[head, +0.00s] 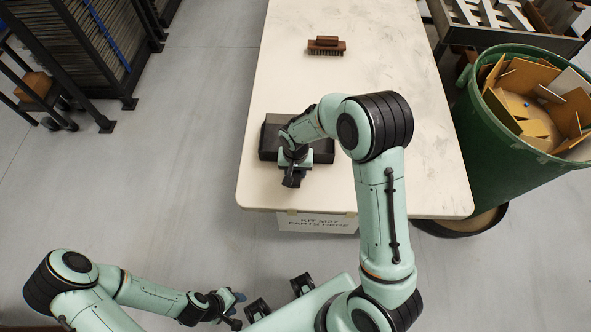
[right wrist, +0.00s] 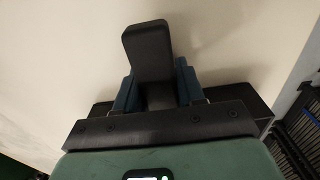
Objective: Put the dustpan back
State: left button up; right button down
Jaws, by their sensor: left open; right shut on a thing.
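The dustpan (head: 269,139) is a dark, wide pan at the left front part of the pale table (head: 400,180). My right gripper (head: 292,178) is over it and hides part of it. In the right wrist view the right gripper (right wrist: 158,90) is shut on the dustpan's dark handle (right wrist: 148,45), between its two blue fingers. I cannot tell whether the pan touches the table. My left gripper (head: 238,297) is open and empty, low at the bottom of the head view, off the table.
A brown brush (head: 326,46) lies at the far part of the table. A green bin (head: 500,125) of cardboard scraps stands at the right. A labelled sign (head: 316,223) hangs at the table's front edge. Dark racks (head: 85,45) stand at the left. Floor left of the table is clear.

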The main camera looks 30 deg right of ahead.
jog(key=shift+f, duration=0.1)
jog(key=c, duration=0.7)
grip_release()
notch_tip(320, 180, up, 12)
jog(key=shift+s+r+p, duration=0.15)
jog(key=shift+p, duration=0.2)
